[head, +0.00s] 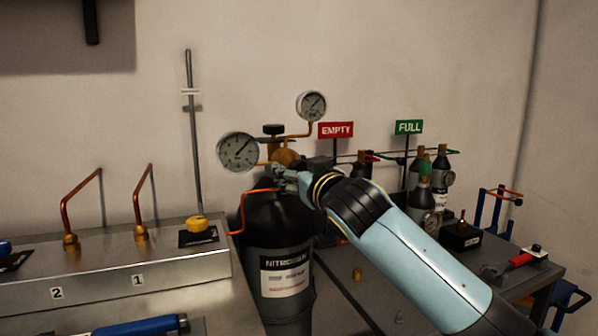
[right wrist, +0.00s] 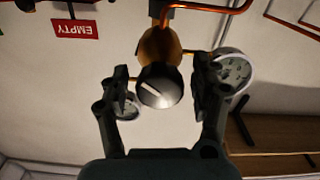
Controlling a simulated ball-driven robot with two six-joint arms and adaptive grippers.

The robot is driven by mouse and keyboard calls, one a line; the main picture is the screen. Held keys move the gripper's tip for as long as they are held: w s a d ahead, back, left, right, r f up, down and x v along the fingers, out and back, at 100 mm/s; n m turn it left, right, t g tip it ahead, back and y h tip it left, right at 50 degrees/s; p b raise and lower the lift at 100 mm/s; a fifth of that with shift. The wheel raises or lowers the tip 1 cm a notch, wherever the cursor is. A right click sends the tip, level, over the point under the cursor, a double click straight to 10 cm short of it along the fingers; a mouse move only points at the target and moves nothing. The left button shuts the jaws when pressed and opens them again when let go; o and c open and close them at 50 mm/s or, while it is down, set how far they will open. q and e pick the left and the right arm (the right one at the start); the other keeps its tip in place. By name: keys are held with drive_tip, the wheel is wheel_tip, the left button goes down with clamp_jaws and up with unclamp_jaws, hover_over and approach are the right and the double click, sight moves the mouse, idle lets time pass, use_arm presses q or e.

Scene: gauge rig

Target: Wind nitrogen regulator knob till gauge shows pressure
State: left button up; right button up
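The black nitrogen cylinder (head: 278,240) stands upright with a white label. On top is a brass regulator (head: 285,156) with a large gauge (head: 238,151) at left and a smaller gauge (head: 311,105) above right. Both needles point to the upper right; I cannot read values. My right gripper (head: 283,178) is in front of the regulator and hides its front. In the right wrist view, the black knob (right wrist: 158,87) with a white line lies between the open fingers (right wrist: 161,73), with a narrow gap visible on each side. My left gripper is not in view.
A metal bench (head: 120,280) with copper pipes and a yellow knob (head: 196,224) is at left. A red EMPTY sign (head: 336,130) and a green FULL sign (head: 408,127) stand behind.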

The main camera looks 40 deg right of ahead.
drive_tip(key=c, duration=1.1)
drive_tip(key=shift+r+n+p, duration=0.15)
drive_tip(key=shift+n+p, duration=0.25)
drive_tip(key=shift+p, duration=0.15)
drive_tip(key=shift+n, duration=0.3)
drive_tip(key=shift+c, duration=0.2)
drive_tip(key=o, duration=1.2)
drive_tip(key=shift+s+f, duration=0.1)
drive_tip(key=shift+f, duration=0.1)
drive_tip(key=v, duration=1.1)
drive_tip(key=shift+s+a, duration=0.2)
drive_tip(key=shift+s, duration=0.2)
